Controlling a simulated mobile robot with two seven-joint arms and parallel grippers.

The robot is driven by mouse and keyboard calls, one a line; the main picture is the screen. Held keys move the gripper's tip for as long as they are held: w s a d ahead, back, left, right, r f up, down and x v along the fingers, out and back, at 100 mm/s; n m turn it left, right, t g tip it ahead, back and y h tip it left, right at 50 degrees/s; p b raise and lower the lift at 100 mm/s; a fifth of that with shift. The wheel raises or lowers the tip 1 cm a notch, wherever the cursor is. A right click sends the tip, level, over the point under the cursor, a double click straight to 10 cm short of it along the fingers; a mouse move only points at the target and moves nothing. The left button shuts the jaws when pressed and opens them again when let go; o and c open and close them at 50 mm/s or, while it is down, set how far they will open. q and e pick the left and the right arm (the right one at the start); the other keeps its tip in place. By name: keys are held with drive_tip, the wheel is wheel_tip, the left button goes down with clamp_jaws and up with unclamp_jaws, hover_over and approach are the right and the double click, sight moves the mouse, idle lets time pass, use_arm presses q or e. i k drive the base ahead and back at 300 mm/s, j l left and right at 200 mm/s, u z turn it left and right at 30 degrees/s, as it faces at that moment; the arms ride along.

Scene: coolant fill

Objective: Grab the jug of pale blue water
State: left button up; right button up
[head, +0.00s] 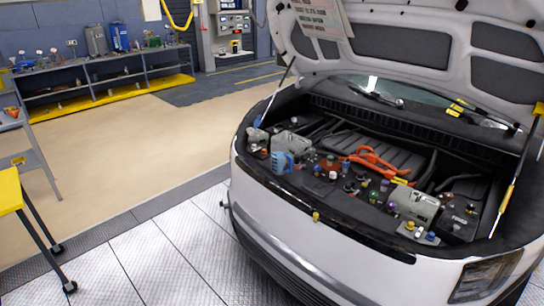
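No jug of pale blue water can be made out for certain in the head view. A small blue object (282,162) sits at the front left of the open engine bay, against a grey part; it is too small to tell what it is. On the far workbench stand a bright blue container (119,37) and a duller grey-blue container (96,40), side by side; their contents cannot be seen. Neither my left nor my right gripper is in view.
A white car (300,225) with its hood (390,45) raised fills the right side. A yellow-topped stand (11,190) and a grey table (12,122) are at the left edge. The far workbench (110,70) lies across clear tan floor (150,130).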

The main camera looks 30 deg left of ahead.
sight(279, 155)
drive_tip(key=i+j, duration=0.15)
drive_tip(key=j, duration=0.25)
drive_tip(key=i+j, duration=0.1)
drive_tip(key=j, duration=0.3)
drive_tip(key=i+j, duration=0.15)
drive_tip(key=j, duration=0.25)
drive_tip(key=i+j, duration=0.1)
drive_tip(key=j, duration=0.35)
drive_tip(key=i+j, duration=0.15)
drive_tip(key=j, duration=0.25)
drive_tip(key=i+j+z, duration=0.1)
drive_tip(key=j, duration=0.3)
drive_tip(key=i+j, duration=0.1)
drive_tip(key=j, duration=0.3)
drive_tip(key=i+j, duration=0.15)
drive_tip(key=j, duration=0.25)
